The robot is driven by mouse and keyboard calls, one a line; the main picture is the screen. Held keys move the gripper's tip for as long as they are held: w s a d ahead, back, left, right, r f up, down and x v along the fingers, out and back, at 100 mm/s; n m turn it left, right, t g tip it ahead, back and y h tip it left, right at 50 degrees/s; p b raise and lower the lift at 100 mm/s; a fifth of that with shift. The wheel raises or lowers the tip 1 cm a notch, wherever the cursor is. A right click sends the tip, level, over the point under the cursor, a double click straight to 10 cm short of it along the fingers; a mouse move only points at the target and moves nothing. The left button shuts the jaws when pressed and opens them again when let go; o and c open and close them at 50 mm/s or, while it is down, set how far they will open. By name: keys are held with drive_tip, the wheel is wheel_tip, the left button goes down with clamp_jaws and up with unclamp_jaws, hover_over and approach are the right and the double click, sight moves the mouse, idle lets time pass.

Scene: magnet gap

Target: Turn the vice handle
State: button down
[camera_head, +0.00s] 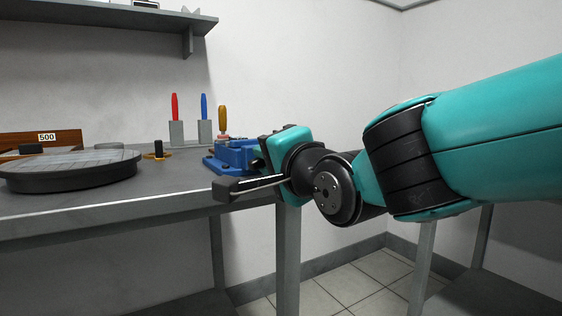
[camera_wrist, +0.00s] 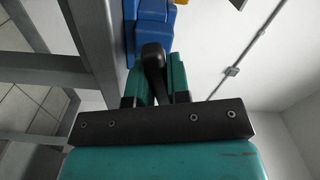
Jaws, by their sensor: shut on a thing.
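The blue vice (camera_head: 230,157) stands at the right end of the grey workbench. It also shows at the top of the wrist view (camera_wrist: 158,22). The black vice handle (camera_wrist: 153,58) sticks out from the vice towards my gripper in the wrist view. My gripper (camera_wrist: 160,80) is shut on the handle, with its teal fingers on either side of it. In the head view my gripper (camera_head: 264,155) is at the right side of the vice and hides the handle.
The bench (camera_head: 180,182) also carries a dark round plate (camera_head: 70,178) at the left and a small black-and-yellow piece (camera_head: 157,152). Red-handled (camera_head: 175,108) and blue-handled (camera_head: 204,108) tools stand behind. A wall shelf (camera_head: 100,18) hangs above. A sign reads 500 (camera_head: 47,137).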

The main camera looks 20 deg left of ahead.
drive_tip(key=shift+m, duration=0.3)
drive_tip(key=c, duration=1.1)
unclamp_jaws()
drive_tip(key=shift+d, duration=0.15)
drive_tip(key=p+v, duration=0.1)
drive_tip(key=v, duration=1.6)
drive_tip(key=shift+s+p, duration=0.2)
drive_tip(key=shift+p, duration=0.2)
